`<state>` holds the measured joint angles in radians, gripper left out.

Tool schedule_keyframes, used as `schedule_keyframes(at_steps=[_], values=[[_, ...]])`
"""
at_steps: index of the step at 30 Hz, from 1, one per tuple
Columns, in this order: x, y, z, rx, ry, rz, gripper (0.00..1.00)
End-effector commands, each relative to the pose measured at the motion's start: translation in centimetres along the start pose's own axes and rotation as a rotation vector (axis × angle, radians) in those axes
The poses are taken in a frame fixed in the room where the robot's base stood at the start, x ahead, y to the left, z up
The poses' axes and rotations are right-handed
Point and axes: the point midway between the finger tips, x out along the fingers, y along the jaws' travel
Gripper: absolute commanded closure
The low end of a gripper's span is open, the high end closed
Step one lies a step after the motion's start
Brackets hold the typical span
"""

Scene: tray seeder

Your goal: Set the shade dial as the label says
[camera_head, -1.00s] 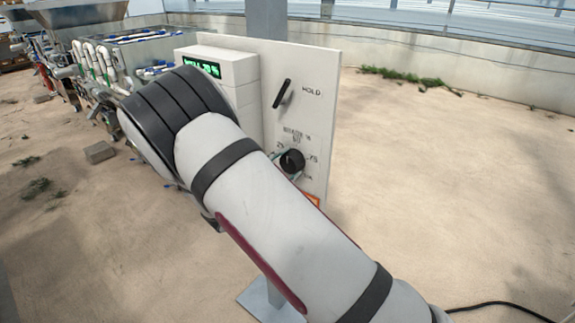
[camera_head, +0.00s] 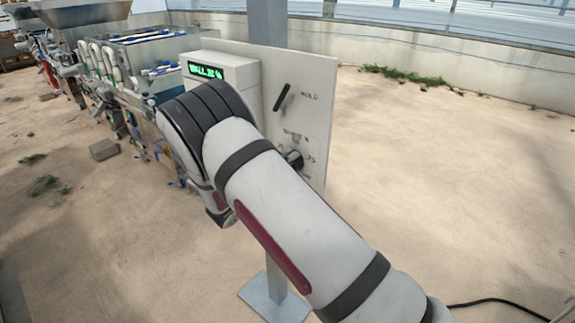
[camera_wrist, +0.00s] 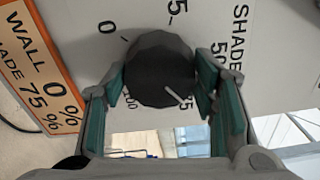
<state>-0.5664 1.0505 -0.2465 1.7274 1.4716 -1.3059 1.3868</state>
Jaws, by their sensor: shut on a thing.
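The shade dial is a dark round knob (camera_wrist: 160,72) in the wrist view, on a white panel with marks around it. Its pale pointer line points toward the 75 mark, which is partly covered. My gripper (camera_wrist: 163,92) has its teal-padded fingers on both sides of the knob and is shut on it. An orange-edged label (camera_wrist: 40,70) at left reads wall 0 % and, partly cut off, shade 75 %. In the head view the dial (camera_head: 294,159) shows just past my arm, which hides the gripper.
A white box with a green display (camera_head: 206,71) is on the panel (camera_head: 317,75); its digits are blurred. A black lever (camera_head: 282,97) marked HOLD sits above the dial. Seeder machinery (camera_head: 150,55) stands at the back left.

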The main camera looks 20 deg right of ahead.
Motion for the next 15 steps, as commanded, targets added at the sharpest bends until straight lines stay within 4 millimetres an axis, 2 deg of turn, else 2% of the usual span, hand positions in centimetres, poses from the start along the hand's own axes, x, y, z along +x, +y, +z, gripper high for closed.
schedule_keyframes(at_steps=[6, 15], values=[[0.01, 0.01, -0.07, 0.131, 0.001, 0.002, 0.75], [0.03, 0.03, -0.03, 0.220, 0.001, 0.001, 0.75]])
